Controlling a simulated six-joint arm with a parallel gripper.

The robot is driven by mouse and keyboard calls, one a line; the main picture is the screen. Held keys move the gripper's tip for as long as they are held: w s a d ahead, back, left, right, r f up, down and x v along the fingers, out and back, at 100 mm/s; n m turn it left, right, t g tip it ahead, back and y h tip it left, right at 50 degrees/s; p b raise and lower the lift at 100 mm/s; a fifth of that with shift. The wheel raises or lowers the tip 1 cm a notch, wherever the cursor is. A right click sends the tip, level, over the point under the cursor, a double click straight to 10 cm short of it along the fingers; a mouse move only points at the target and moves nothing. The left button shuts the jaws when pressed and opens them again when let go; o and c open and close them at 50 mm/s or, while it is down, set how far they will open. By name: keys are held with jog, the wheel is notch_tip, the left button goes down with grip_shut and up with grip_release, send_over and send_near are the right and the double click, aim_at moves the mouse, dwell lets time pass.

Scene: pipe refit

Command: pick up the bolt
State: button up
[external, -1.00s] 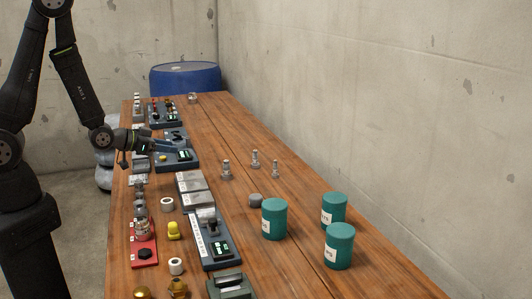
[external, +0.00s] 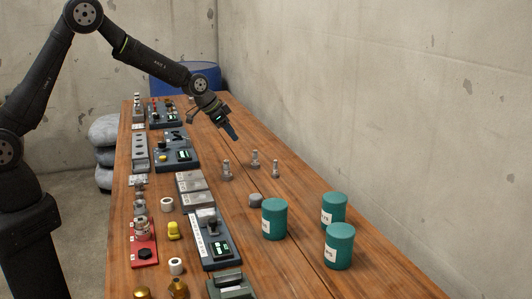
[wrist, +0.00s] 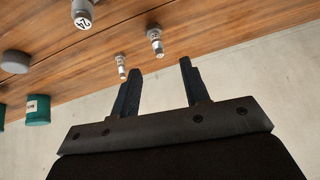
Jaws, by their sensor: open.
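Three silvery bolts stand upright on the wooden table in the external view: one at left (external: 226,171), one in the middle (external: 255,160) and a smaller one at right (external: 275,169). The task does not say which is meant. In the wrist view a bolt marked 24 (wrist: 82,14) is at the top, a second bolt (wrist: 155,40) is near the middle and a slimmer bolt (wrist: 121,65) is left of the fingers. My gripper (external: 234,136) is open and empty, above the table and behind the bolts; its two fingers also show in the wrist view (wrist: 160,72).
A grey round part (external: 256,200) and teal canisters (external: 274,219) stand nearer the camera. Dark panels (external: 213,238) and small fittings line the table's left side. A concrete wall (external: 400,110) runs along the right. A blue drum (external: 185,78) is at the far end.

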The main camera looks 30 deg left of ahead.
notch_tip(320, 180, up, 4)
jog(key=w+d+m+g, duration=0.2)
jog(key=w, duration=0.1)
jog(key=g, duration=0.1)
send_over(257, 164)
jog(key=a, duration=0.1)
jog(key=f, duration=0.9)
jog(key=shift+s+a+f, duration=0.2)
jog(key=shift+s+f, duration=0.1)
jog(key=shift+s, duration=0.05)
jog(key=shift+a+x, duration=0.2)
jog(key=shift+x, duration=1.15)
jog(key=shift+a+x, duration=0.15)
jog(key=shift+x, duration=1.2)
jog(key=shift+w+f, duration=0.1)
jog(key=shift+w, duration=0.05)
grip_shut()
